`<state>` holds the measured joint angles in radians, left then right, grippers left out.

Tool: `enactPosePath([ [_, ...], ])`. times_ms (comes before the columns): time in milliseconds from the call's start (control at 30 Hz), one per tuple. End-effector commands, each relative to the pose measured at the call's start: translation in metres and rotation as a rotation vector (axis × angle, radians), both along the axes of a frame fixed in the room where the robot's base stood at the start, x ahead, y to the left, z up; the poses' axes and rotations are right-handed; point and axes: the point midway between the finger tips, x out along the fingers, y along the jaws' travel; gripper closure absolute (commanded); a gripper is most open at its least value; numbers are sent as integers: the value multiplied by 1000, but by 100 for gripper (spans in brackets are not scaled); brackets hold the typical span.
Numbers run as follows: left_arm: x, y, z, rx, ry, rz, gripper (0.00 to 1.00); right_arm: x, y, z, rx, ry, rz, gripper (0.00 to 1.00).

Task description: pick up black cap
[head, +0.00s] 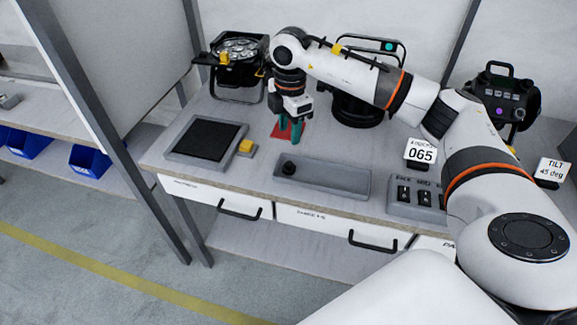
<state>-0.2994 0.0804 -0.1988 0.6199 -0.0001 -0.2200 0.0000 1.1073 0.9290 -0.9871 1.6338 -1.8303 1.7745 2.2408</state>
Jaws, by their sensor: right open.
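A small black round piece, which looks like the black cap (289,168), sits at the left end of a long grey tray (335,179) near the front of the bench. My right gripper (290,133) points down behind it, over a small red patch (279,129) on the bench top. Its green fingers are open, and I see nothing between them. The gripper is apart from the black piece, farther back on the bench. My left gripper is out of view.
A grey frame with a dark pad (206,139) and a yellow block (246,147) lie left of the tray. A multi-lens par can (240,50) stands at the back left. A switch box (416,196) and number cards are at right, partly near my arm.

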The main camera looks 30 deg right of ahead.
Motion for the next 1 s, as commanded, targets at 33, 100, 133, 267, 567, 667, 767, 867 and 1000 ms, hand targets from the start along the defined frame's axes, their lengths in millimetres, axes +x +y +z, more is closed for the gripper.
enactPosePath([
  [33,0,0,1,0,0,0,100,-1,-3,-4,-11,7,-9,56],
  [100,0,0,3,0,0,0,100,-2,-4,-14,-15,10,-12,56],
  [133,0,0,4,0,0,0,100,-2,-4,-20,-15,10,-11,56],
  [267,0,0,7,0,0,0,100,-2,-3,-43,-12,10,-10,56],
  [567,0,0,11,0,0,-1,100,-1,-2,-71,-9,8,-7,56],
  [667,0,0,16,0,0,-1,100,0,-2,-84,-10,9,-7,56],
  [767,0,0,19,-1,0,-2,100,1,-1,-100,-8,9,-7,56],
  [867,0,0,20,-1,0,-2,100,2,-1,-112,-10,7,-7,56],
  [1000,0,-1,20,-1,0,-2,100,2,-1,-118,-9,5,-6,56],
])
